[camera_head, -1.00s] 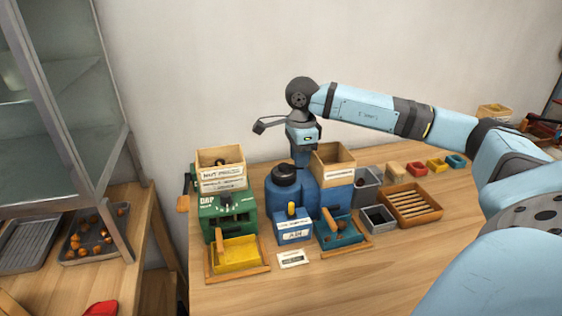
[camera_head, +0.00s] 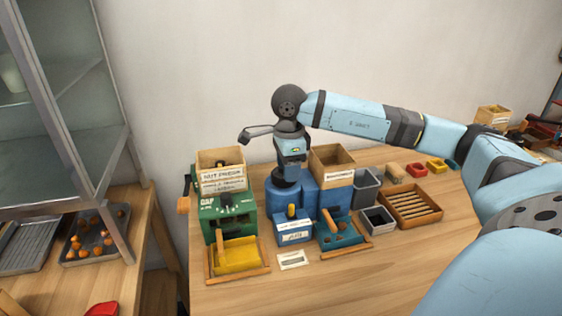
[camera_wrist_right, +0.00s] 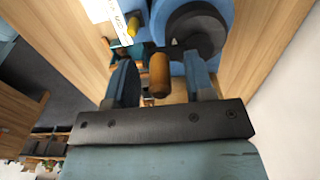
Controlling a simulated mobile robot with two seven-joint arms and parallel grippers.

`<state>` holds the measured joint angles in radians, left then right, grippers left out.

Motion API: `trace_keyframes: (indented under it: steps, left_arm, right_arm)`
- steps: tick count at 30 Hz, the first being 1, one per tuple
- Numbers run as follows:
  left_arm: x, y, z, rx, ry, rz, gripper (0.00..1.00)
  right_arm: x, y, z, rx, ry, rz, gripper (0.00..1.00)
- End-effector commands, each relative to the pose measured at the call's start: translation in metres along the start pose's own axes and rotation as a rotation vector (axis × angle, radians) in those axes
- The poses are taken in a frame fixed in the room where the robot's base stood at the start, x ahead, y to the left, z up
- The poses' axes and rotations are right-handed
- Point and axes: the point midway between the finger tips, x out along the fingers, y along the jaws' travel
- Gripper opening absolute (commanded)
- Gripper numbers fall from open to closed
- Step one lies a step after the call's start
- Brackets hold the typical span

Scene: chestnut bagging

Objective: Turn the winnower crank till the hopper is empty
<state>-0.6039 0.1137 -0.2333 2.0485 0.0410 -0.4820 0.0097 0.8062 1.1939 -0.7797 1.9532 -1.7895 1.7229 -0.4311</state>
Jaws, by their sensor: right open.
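The winnower (camera_head: 312,200) is a blue machine on the wooden table. Its hopper (camera_head: 340,178) is a wooden box at the top right; I cannot see down to its contents. A wooden handle (camera_wrist_right: 159,76), which looks like the crank grip, shows in the right wrist view, with the dark round hub (camera_wrist_right: 196,32) beyond it. My right gripper (camera_wrist_right: 161,82) is open, with one finger on each side of the handle and gaps visible. In the head view my right gripper (camera_head: 290,166) points down over the winnower and hides the crank. My left gripper is out of view.
A green nut machine (camera_head: 230,205) with a wooden box stands close on the left, a yellow tray (camera_head: 238,257) before it. A teal tray (camera_head: 343,238), grey bins (camera_head: 366,190) and a slatted wooden tray (camera_head: 411,205) lie right. The front right table is clear.

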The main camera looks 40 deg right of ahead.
Motion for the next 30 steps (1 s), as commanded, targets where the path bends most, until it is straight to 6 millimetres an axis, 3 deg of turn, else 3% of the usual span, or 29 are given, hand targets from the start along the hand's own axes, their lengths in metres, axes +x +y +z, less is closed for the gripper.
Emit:
trace_keyframes:
  steps: [22, 30]
  left_arm:
    - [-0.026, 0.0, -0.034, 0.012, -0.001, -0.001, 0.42]
    - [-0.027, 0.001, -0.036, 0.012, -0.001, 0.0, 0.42]
  right_arm:
    - [-0.07, 0.0, 0.0, 0.0, -0.001, -0.001, 0.49]
    - [-0.075, 0.0, 0.0, -0.001, -0.001, 0.0, 0.49]
